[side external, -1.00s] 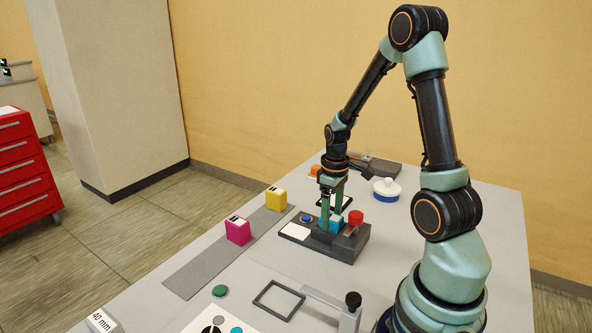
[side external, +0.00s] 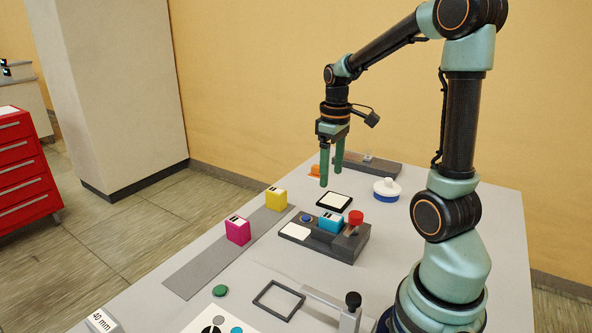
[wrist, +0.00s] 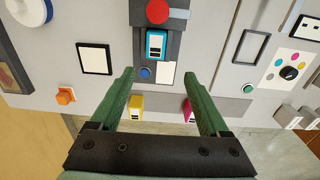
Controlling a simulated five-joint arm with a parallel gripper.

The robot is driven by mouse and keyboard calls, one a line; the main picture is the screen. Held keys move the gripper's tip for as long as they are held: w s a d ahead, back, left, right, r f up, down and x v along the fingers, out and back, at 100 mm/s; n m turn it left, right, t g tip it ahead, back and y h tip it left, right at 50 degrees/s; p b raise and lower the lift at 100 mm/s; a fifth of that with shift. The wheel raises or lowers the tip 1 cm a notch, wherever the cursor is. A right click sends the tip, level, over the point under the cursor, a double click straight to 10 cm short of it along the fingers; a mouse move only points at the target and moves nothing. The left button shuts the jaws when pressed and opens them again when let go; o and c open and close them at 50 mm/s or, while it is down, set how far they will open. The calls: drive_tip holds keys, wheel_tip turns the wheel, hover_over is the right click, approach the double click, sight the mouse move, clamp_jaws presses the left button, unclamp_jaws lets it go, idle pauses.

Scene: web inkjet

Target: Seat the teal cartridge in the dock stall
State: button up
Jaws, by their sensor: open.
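The teal cartridge (side external: 331,222) sits upright in the stall of the dark grey dock (side external: 345,249), beside the red knob (side external: 356,217). In the wrist view the cartridge (wrist: 156,45) shows its white label and lies within the dock outline (wrist: 142,17). Whether it is fully down in the stall I cannot tell. My gripper (side external: 331,180) is open and empty, raised above and behind the dock, apart from the cartridge. Its two green fingers also show in the wrist view (wrist: 161,72), with nothing between the tips.
A magenta cartridge (side external: 237,231) and a yellow cartridge (side external: 276,199) stand on a grey strip (side external: 205,269). A black-framed white pad (side external: 334,202) and a white-and-blue round container (side external: 386,190) lie behind the dock. A grey square frame (side external: 279,299) lies in front.

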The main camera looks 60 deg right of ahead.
drive_tip(key=a+r+t, duration=0.2)
drive_tip(key=a+r, duration=0.1)
drive_tip(key=a, duration=0.6)
drive_tip(key=a+r+t, duration=0.3)
drive_tip(key=a, duration=0.7)
drive_tip(key=shift+s+a, duration=0.2)
drive_tip(key=shift+s, duration=0.2)
drive_tip(key=shift+c, duration=0.2)
